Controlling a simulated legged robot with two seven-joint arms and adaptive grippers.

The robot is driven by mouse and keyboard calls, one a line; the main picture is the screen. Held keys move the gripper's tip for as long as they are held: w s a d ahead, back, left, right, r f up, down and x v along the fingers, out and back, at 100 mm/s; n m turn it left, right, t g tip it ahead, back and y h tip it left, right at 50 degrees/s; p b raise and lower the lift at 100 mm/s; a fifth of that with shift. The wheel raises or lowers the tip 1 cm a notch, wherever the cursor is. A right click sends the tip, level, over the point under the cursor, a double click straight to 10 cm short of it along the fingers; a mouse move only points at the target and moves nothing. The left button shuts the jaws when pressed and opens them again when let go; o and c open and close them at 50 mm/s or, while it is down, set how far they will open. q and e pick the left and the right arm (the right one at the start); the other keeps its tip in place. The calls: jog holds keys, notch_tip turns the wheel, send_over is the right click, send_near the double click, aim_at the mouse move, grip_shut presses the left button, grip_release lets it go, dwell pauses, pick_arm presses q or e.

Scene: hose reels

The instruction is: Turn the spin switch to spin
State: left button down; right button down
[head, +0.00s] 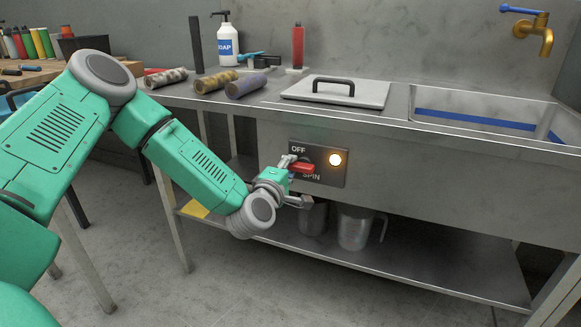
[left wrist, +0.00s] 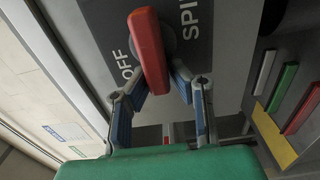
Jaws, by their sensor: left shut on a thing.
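The spin switch is a red handle (head: 303,168) on a dark panel (head: 325,178) on the sink unit's front. The panel reads OFF above and SPIN below. The handle lies roughly level between the two words. A round lamp (head: 336,160) on the panel glows. My left gripper (head: 294,178) is at the handle, its fingers above and below it. In the left wrist view the red handle (left wrist: 150,48) passes between the fingertips of my left gripper (left wrist: 160,82), with OFF to its left and SPIN to its right. The gripper is shut on the handle. My right gripper is not in view.
A steel counter carries a lid (head: 335,92), several rollers and a soap bottle (head: 227,42). A sink basin (head: 480,108) with a brass tap (head: 540,38) is at the right. Metal jugs (head: 355,230) stand on the lower shelf, below my gripper.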

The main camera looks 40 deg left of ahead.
pick_arm(q)
jog(key=shift+s+d+f, duration=0.15)
jog(key=shift+s+f, duration=0.05)
jog(key=shift+f, duration=0.25)
jog(key=c, duration=1.5)
grip_release()
jog(key=shift+w+r, duration=0.1)
jog(key=shift+r, duration=0.05)
jog(key=shift+r, duration=0.1)
jog(key=v, duration=1.2)
